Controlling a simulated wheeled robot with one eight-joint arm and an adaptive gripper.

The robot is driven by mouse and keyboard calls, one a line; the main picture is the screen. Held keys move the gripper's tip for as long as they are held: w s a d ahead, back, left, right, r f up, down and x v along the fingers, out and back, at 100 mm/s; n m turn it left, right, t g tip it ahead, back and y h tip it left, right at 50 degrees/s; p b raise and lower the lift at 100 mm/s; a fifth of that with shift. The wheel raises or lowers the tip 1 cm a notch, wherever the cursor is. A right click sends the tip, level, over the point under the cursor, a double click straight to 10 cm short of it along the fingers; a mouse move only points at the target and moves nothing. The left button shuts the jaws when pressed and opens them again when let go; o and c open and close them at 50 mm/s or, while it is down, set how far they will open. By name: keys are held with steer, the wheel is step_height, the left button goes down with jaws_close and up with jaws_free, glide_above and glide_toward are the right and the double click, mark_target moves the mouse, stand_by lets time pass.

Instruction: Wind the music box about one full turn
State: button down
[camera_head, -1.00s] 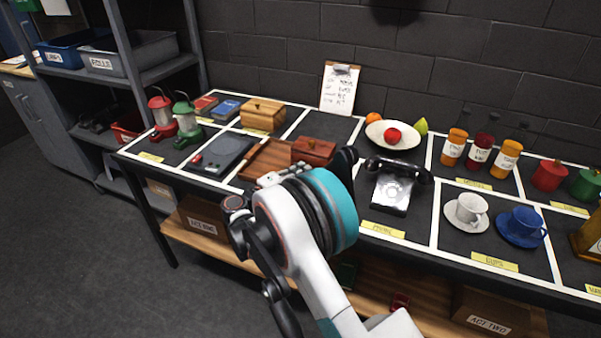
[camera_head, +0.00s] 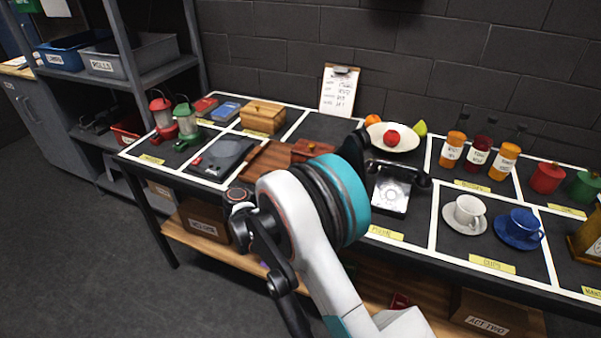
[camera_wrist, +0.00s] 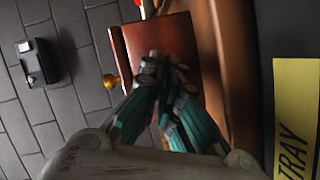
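A reddish-brown wooden box (camera_head: 304,150), apparently the music box, stands by the brown tray (camera_head: 266,158), partly hidden behind my wrist. In the wrist view the box (camera_wrist: 130,48) appears turned sideways, with a round brass knob (camera_wrist: 111,81) on its left side in the picture. My gripper (camera_wrist: 165,68) is right at the face of the box. Its fingertips are close together and cover the middle of that face. I cannot see a winding key or tell whether anything is between the tips. In the head view my wrist hides the gripper.
A black telephone (camera_head: 395,186) stands right beside my wrist. A dark flat device (camera_head: 222,157) and a light wooden box (camera_head: 263,117) are to the left. A fruit bowl (camera_head: 392,139) stands behind. A yellow TRAY label (camera_wrist: 296,120) lies near the box.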

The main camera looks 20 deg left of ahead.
steer(key=m+y, duration=0.1)
steer(key=m, duration=0.1)
steer(key=m+g+y+p, duration=0.1)
steer(key=m, duration=0.1)
steer(key=shift+d+r, duration=0.15)
steer(key=shift+r, duration=0.05)
steer(key=m+y, duration=0.2)
steer(key=m, duration=0.1)
steer(key=shift+d, duration=0.15)
steer(key=m+y, duration=0.2)
steer(key=m, duration=0.1)
steer(key=shift+d+y+b, duration=0.2)
steer(key=shift+y+b, duration=0.1)
steer(key=shift+d+m+y+b, duration=0.1)
steer(key=shift+m+y+b, duration=0.6)
steer(key=shift+m, duration=0.8)
steer(key=shift+y, duration=0.3)
steer(key=c, duration=2.1)
jaws_free()
steer(key=shift+s, duration=0.1)
